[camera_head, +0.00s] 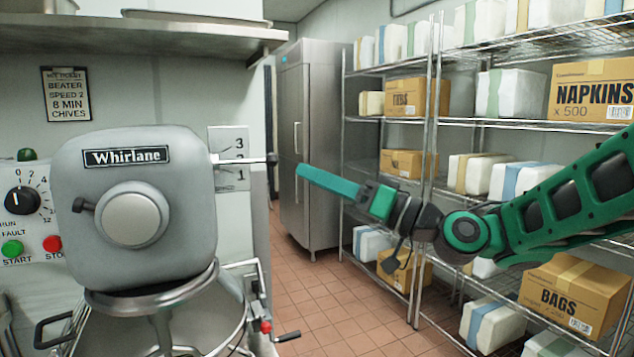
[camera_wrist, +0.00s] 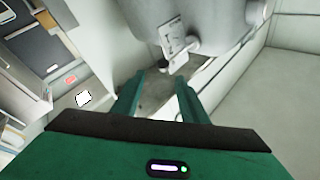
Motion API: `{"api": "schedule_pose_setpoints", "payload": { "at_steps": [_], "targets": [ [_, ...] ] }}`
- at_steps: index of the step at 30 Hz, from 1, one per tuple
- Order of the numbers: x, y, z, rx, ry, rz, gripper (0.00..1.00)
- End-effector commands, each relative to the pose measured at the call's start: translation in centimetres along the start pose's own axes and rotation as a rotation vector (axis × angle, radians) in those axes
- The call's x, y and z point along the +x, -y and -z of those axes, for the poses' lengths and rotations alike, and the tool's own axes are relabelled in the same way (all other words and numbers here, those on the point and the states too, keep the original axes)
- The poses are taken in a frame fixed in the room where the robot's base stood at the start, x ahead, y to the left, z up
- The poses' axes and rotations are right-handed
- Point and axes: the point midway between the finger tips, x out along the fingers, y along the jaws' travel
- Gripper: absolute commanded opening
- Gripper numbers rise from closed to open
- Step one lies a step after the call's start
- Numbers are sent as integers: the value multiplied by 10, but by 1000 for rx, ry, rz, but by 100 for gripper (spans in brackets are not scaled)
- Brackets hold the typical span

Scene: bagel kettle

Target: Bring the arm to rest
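My gripper (camera_head: 300,169) is at the end of my green arm, which reaches in from the right. Its fingers point left toward the mixer (camera_head: 80,180), a grey machine labelled Whirlane. A grey rounded body and a pale plate (camera_wrist: 172,38) lie beyond the fingers.
A wire shelf rack (camera_head: 430,150) with boxes stands behind and beside my arm. A steel refrigerator (camera_head: 308,140) stands at the back. A steel shelf (camera_head: 130,32) hangs above the mixer. The tiled floor (camera_head: 330,305) between mixer and rack is clear.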

Motion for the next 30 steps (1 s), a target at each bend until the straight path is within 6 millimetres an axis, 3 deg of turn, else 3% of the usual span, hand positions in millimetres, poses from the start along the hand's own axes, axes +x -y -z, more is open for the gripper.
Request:
{"api": "schedule_pose_setpoints", "payload": {
  "at_steps": [5,8,11,15,17,21,26,30],
  "targets": [
    [-3,-4,-9,-17,40,-23,40],
    [-15,-19,-32,-52,144,-90,40],
    [-45,-49,-66,-86,309,-214,40],
    [-113,-94,-107,-81,541,-440,40],
    [-147,-109,-120,-59,625,-538,40],
    [-234,-131,-141,27,790,-773,40],
    [-337,-129,-156,185,925,-1042,40],
    [-422,-103,-167,375,1000,-1272,40]
  ]
}}
